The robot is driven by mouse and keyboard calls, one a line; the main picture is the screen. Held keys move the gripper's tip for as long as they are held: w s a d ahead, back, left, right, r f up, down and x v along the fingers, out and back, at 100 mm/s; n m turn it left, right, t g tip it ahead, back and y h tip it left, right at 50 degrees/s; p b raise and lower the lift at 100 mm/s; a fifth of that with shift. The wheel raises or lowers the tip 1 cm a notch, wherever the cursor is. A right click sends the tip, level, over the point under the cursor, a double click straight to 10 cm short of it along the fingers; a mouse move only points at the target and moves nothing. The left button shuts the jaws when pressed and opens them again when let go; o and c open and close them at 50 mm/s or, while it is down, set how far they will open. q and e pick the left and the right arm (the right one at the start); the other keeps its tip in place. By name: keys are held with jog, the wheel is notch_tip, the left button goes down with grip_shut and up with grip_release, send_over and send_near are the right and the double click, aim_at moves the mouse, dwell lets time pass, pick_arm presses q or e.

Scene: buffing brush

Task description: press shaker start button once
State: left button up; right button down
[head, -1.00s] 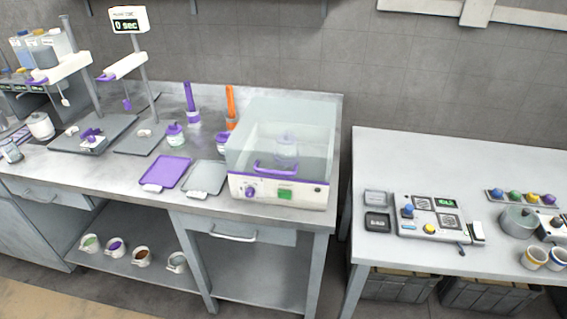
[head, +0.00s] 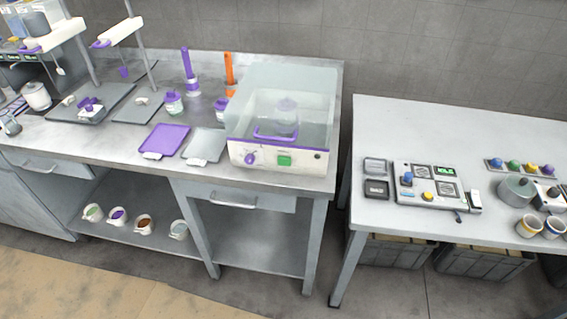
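The shaker (head: 235,154) stands at the right end of the left bench, a white box with a clear cover (head: 315,105). Its front panel has a green button (head: 284,160) right of the middle and a purple knob (head: 249,159) on the left. Neither of my grippers shows in the head view.
A purple tray (head: 165,139) and a grey tray (head: 204,146) lie left of the shaker. A gap of floor separates this bench from the right table (head: 440,130), which holds a control panel (head: 432,197) and several cups. Several small cups stand on the lower shelf.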

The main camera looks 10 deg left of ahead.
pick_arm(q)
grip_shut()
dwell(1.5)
